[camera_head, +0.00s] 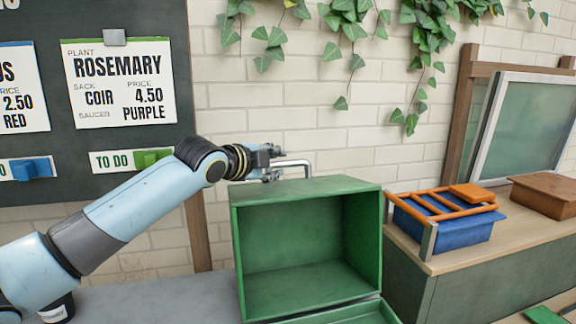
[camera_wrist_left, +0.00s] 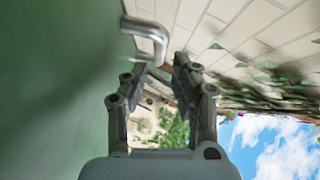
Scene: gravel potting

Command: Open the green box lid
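The green box (camera_head: 350,311) is at the bottom centre of the head view, with only part of its rim in frame. Its deep green lid (camera_head: 300,238) appears to stand upright, with the hollow inside facing me. A grey metal bar handle (camera_head: 293,164) is on the lid's top side; it also shows in the left wrist view (camera_wrist_left: 150,32). My left gripper (camera_head: 272,164) is at the handle's left end. In the wrist view its fingers (camera_wrist_left: 160,66) are apart, with the handle's end at or just beyond the tips; contact is unclear. My right gripper is out of view.
A blue bin (camera_head: 450,235) with an orange rack (camera_head: 440,203) and a brown box (camera_head: 546,195) stand on the counter at right. A dark board (camera_head: 120,30) with a Rosemary card (camera_head: 120,83) hangs at left. A brick wall (camera_head: 275,112) with ivy is behind.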

